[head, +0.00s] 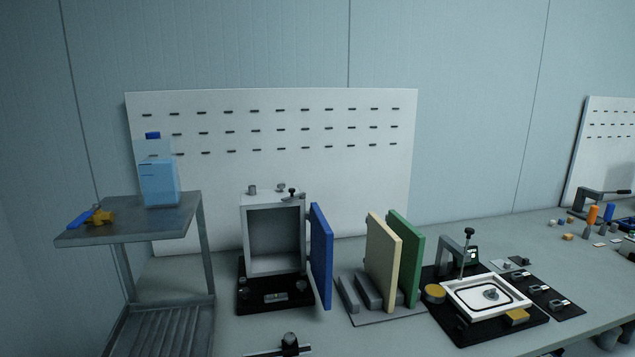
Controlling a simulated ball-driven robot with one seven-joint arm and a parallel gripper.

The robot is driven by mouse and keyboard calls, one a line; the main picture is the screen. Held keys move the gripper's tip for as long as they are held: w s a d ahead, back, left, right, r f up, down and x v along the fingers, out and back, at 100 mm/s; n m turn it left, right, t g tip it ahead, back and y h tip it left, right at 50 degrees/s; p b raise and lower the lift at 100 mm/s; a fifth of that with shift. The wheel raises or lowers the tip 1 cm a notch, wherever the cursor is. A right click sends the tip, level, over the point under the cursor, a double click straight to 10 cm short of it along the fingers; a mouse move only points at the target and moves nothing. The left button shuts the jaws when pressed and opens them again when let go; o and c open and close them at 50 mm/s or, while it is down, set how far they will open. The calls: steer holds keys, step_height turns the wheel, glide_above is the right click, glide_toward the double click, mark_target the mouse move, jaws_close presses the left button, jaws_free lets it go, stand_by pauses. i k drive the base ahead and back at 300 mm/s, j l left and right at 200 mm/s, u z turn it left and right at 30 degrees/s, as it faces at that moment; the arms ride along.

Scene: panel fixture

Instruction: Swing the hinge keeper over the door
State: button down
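A grey open-fronted box (273,240) stands on a black base (258,300) left of the middle of the bench. A blue door panel (321,256) stands upright at the box's right side, swung out from the opening, so the box's inside shows. A small part with a black knob (292,192) sits at the box's top right corner, near the door's upper edge. It may be the hinge keeper; it is too small to tell whether it reaches over the door. My gripper is not in view.
A cream panel (380,262) and a green panel (406,258) stand in a grey rack (350,296) to the right. Further right is a white tray fixture (462,300). A metal stand (128,230) holding a bottle (158,184) is at left. A dark knobbed part (290,343) shows at the bottom edge.

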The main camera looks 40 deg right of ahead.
mark_target(303, 196)
steer(key=i+j+z, duration=0.25)
steer(key=j+z, duration=0.25)
steer(key=i+j+z, duration=0.1)
steer(key=j+z, duration=0.15)
steer(key=j, duration=0.2)
steer(key=i+j+z, duration=0.1)
steer(key=j+z, duration=0.15)
steer(key=j, duration=0.1)
